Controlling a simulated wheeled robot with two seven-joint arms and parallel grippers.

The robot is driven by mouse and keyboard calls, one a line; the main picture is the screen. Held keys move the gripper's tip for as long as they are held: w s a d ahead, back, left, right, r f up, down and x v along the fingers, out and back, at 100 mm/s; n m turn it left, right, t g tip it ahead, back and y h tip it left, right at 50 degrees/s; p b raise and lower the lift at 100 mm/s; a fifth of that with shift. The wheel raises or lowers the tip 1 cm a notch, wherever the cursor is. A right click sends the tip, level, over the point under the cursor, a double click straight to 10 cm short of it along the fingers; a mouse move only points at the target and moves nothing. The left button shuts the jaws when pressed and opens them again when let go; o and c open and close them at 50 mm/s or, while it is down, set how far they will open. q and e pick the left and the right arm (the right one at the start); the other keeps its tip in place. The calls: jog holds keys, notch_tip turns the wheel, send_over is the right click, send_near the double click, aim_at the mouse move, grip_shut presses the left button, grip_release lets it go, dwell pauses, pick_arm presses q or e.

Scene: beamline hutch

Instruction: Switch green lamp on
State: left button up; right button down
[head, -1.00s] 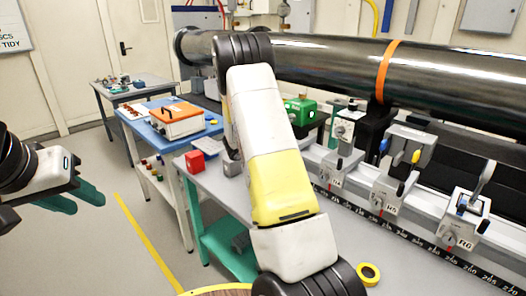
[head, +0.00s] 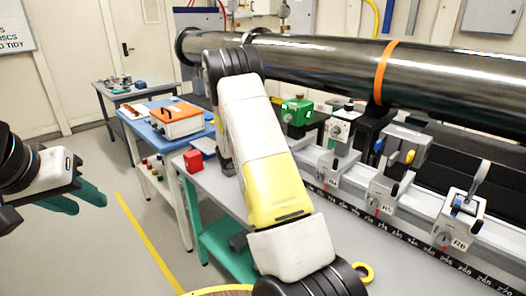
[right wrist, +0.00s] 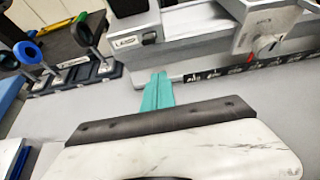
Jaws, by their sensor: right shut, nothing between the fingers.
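A green box-shaped unit (head: 297,113), which may be the green lamp, stands by the rail behind my right arm in the head view. Whether it is lit, and where its switch is, I cannot tell. My right arm crosses the middle of the head view and hides its own gripper there. In the right wrist view my right gripper (right wrist: 158,78) has its teal fingers together and empty, over the grey surface near the rail. My left gripper (head: 90,203) is at the far left of the head view, open and empty, away from the unit.
A black pipe (head: 330,68) runs above the scaled rail with several mounts such as R6 (head: 460,222). A red box (head: 194,161) stands on the grey bench. An orange case (head: 174,119) sits on a blue-topped cart. A stand with a blue ring (right wrist: 27,52) shows at the wrist view's left.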

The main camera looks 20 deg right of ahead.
jog(key=d+r+v, duration=0.1)
jog(key=v, duration=0.8)
jog(key=shift+a+r, duration=0.35)
jog(key=shift+r, duration=0.2)
jog(key=s+a+r+m+y, duration=0.4)
jog(key=s+m, duration=0.3)
jog(key=s, duration=0.3)
jog(key=s+a+r+m+t+y, duration=0.1)
jog(key=s+a+r+m+y, duration=0.4)
jog(key=s, duration=0.6)
jog(key=s+a+r+m+y, duration=0.4)
jog(key=s+a+r+m, duration=0.3)
jog(key=s+m, duration=0.3)
jog(key=shift+s+a+r+t+y, duration=0.3)
jog(key=shift+a+r, duration=0.1)
jog(key=shift+d, duration=0.1)
